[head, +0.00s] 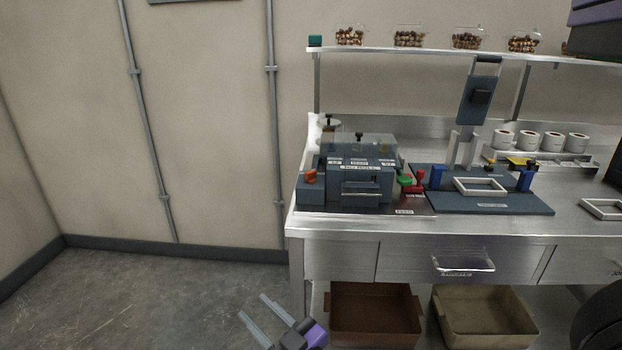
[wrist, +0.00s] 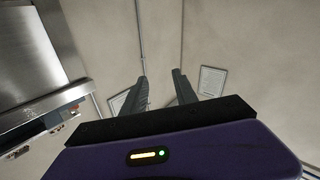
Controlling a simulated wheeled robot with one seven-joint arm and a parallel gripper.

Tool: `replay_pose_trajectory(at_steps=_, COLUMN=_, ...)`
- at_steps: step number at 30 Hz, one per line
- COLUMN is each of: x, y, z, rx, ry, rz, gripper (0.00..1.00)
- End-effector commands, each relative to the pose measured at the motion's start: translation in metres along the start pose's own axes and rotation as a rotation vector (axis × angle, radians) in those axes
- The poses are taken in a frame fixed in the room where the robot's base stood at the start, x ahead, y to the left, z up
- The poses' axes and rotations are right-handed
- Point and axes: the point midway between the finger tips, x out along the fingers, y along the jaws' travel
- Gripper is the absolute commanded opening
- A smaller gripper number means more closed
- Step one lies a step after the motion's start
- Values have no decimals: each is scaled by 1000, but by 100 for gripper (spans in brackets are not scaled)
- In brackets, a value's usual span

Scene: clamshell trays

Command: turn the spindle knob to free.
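A blue-grey machine (head: 345,185) with small labels, one seeming to read "NO ROLL", stands at the left end of the steel bench. Two small black knobs show on it: one at the back left (head: 328,119) and one at the clear cover (head: 359,136). I cannot tell for sure which is the spindle knob, nor read its setting. My gripper (head: 254,306) is low in front of the bench's left end, well below and away from the machine. In the wrist view its two fingers (wrist: 160,76) are apart with nothing between them.
The steel bench (head: 470,234) has a drawer handle in front and bins (head: 375,315) below. A press-like stand (head: 480,90) with a white frame is right of the machine. A shelf (head: 420,50) holds clamshells above. The floor at left is clear.

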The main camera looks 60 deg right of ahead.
Motion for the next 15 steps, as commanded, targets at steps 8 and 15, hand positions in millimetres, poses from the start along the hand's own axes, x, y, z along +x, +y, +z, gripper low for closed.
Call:
replay_pose_trajectory(at_steps=8, x=108, y=86, z=-55, rx=14, ry=-55, rz=201, gripper=35)
replay_pose_trajectory(at_steps=15, x=182, y=174, z=-97, rx=98, ry=-152, rz=400, gripper=35)
